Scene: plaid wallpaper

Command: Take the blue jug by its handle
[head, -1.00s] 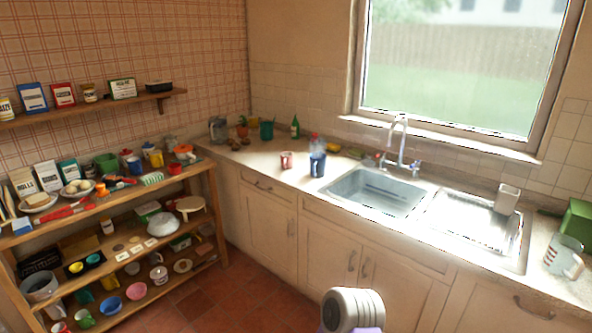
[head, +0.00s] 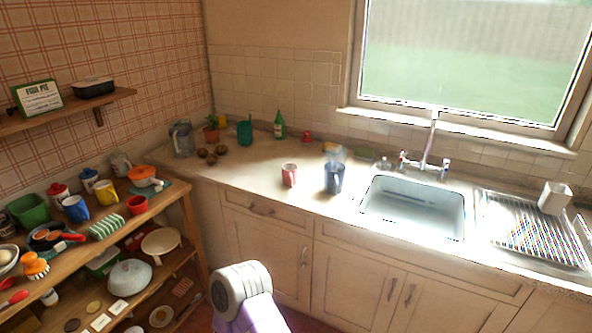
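A dark blue jug-like vessel (head: 334,179) stands upright on the counter, just left of the sink. A pale, see-through shape shows at its top, and I cannot make out its handle. A grey-blue jug (head: 182,138) stands farther back at the counter's left corner. A blue mug (head: 75,209) sits on the wooden shelf at the left. A rounded grey and purple part of my own arm shows at the bottom. Neither of my grippers is in view.
A pink cup (head: 289,175) stands left of the blue vessel. The sink (head: 412,208) is to its right, with a tap (head: 430,145) behind. A green bottle (head: 279,125) stands at the back. The counter front between pink cup and left end is clear.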

